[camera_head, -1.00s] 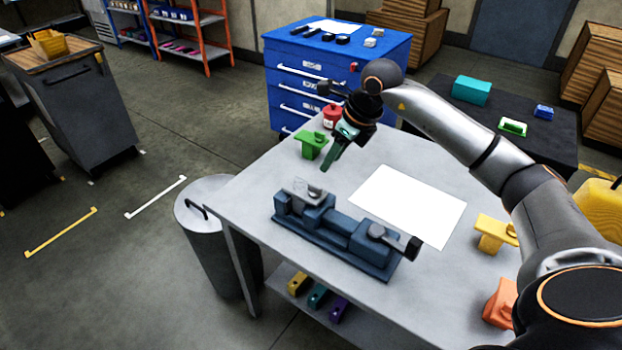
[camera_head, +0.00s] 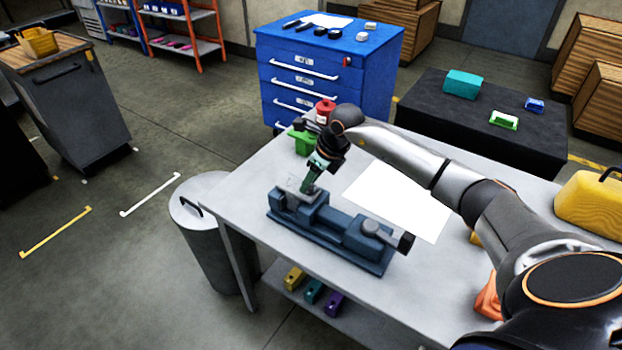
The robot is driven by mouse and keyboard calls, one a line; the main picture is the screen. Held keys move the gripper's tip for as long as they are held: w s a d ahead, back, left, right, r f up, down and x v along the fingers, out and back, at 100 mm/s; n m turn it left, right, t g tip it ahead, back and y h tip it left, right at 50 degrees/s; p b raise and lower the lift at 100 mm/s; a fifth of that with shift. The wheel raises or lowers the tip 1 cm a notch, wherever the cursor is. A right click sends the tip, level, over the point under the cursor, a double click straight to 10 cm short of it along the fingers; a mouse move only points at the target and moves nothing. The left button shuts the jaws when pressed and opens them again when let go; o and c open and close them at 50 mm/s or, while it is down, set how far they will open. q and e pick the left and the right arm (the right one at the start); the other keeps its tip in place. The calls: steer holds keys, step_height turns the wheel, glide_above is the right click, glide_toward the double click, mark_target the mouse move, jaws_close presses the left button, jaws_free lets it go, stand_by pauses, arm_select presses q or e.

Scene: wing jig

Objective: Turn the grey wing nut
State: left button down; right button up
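A dark blue jig (camera_head: 330,230) lies on the grey table (camera_head: 262,172). A grey wing nut (camera_head: 296,185) is at its left end, partly hidden by my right gripper (camera_head: 307,188). The fingertips of that gripper are at the wing nut, pointing down. At this size I cannot tell whether the fingers are closed on it or only beside it. A second grey knob (camera_head: 371,227) sits on the jig's right end beside a black handle end. My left gripper is not in view.
A white sheet (camera_head: 410,205) lies behind the jig. A green block (camera_head: 302,142) and a red container (camera_head: 325,110) stand at the table's far corner. Orange (camera_head: 487,300) and yellow parts are at the right, partly behind my arm. A grey bin (camera_head: 205,235) stands left of the table.

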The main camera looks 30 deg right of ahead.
jaws_close()
stand_by(0.5)
